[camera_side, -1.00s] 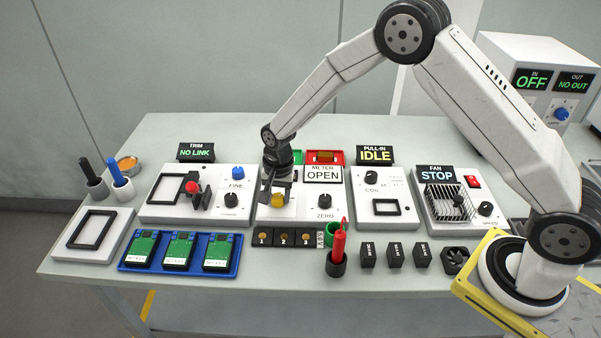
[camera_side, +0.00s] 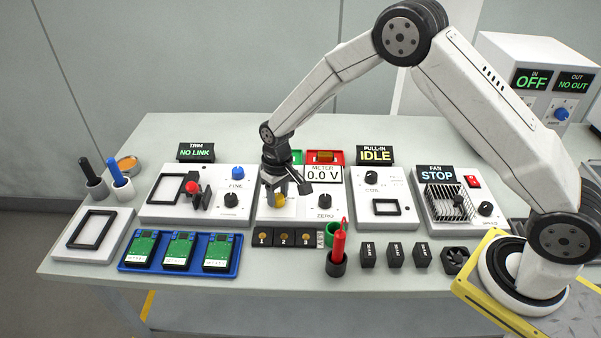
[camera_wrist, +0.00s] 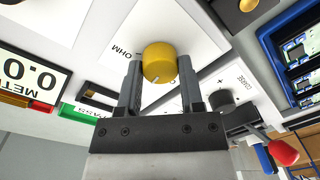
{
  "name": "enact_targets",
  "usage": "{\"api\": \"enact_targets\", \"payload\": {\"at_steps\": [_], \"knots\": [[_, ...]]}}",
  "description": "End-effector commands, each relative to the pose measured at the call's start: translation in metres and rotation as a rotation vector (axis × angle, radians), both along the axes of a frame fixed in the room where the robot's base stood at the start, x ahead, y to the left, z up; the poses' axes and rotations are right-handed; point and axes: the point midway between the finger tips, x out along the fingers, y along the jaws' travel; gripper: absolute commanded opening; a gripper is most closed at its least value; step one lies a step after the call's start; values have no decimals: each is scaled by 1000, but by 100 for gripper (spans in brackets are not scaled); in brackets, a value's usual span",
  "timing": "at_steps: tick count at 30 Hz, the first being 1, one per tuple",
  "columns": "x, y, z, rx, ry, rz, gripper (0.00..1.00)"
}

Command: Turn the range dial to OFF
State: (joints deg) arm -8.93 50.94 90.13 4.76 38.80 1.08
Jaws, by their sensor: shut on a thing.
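The yellow range dial (camera_wrist: 159,62) sits on the white meter panel, with a white pointer mark on its lower edge in the wrist view. The label OHM shows beside it; other dial labels are hidden or cut off. My gripper (camera_wrist: 160,82) is shut on the dial, one finger on each side. In the side view my gripper (camera_side: 276,193) points down over the meter panel and partly covers the dial (camera_side: 279,202). The meter display (camera_side: 322,173) reads 0.0 V.
The ZERO knob (camera_side: 325,201) is right of the dial. The FINE panel with a red-knobbed lever (camera_side: 192,187) is at left, the IDLE panel (camera_side: 384,206) at right. Green and red trays (camera_side: 324,157) stand behind.

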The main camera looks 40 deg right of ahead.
Motion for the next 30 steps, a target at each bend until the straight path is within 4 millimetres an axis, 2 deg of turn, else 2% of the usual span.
{"api": "enact_targets", "payload": {"at_steps": [21,30], "knots": [[1,1,1,-1,-2,671,0],[1,1,0,-1,-2,860,0]]}}
